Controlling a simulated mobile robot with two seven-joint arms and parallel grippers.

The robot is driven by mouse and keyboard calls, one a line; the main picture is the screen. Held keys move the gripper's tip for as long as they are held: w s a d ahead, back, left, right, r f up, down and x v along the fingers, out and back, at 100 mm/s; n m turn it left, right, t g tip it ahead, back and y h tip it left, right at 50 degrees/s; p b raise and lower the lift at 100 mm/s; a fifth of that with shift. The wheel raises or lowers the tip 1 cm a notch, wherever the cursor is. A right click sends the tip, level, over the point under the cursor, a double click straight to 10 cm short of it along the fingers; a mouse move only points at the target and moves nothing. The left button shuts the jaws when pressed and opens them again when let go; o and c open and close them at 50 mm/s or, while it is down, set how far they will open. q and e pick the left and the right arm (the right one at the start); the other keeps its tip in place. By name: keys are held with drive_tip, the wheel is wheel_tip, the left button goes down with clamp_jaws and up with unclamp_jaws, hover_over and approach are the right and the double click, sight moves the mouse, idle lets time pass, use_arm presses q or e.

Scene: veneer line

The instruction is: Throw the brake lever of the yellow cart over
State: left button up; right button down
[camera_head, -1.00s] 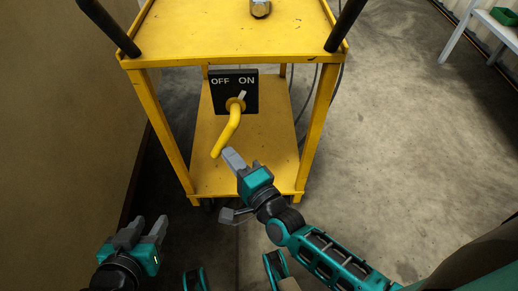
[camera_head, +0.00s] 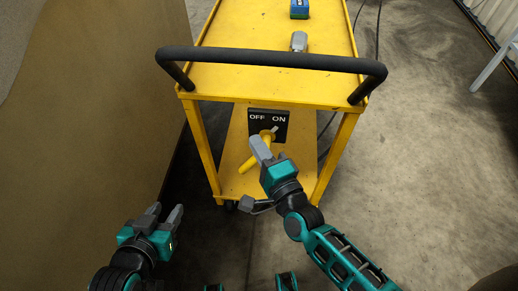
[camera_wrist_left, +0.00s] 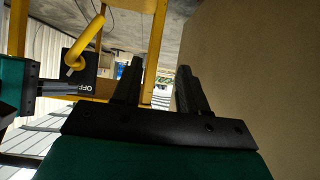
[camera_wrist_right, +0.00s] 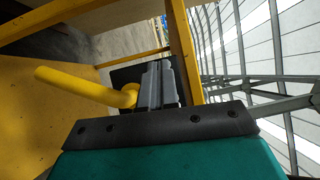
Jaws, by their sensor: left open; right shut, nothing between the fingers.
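The yellow cart (camera_head: 225,78) stands ahead of me, with a black OFF/ON plate (camera_head: 284,118) under its top. The bent yellow brake lever (camera_head: 246,166) slopes down and left from its pivot on the plate. A small pale pointer at the pivot tilts toward ON. My right gripper (camera_head: 257,147) is shut and empty, and overlaps the lever's middle in the head view. In the right wrist view the lever (camera_wrist_right: 75,85) runs left from beside the shut fingers; contact is unclear. My left gripper (camera_head: 168,211) is open and empty, low and left of the cart.
A black push bar (camera_head: 270,58) crosses the cart's near end above the lever. A grey object (camera_head: 299,41) and a blue-green box (camera_head: 299,9) lie on the cart top. A brown wall (camera_head: 90,110) stands close on the left. The concrete floor on the right (camera_head: 430,150) is open.

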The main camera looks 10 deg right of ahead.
use_arm(q)
drive_tip(key=a+r+p, duration=0.1)
drive_tip(key=p, duration=0.1)
drive_tip(key=s+a+p, duration=0.1)
drive_tip(key=p, duration=0.1)
drive_tip(key=shift+s+a+r+y, duration=0.15)
drive_tip(key=shift+s+r+y, duration=0.1)
drive_tip(key=shift+r+y, duration=0.15)
drive_tip(key=shift+f, duration=0.15)
drive_tip(key=shift+s, duration=0.1)
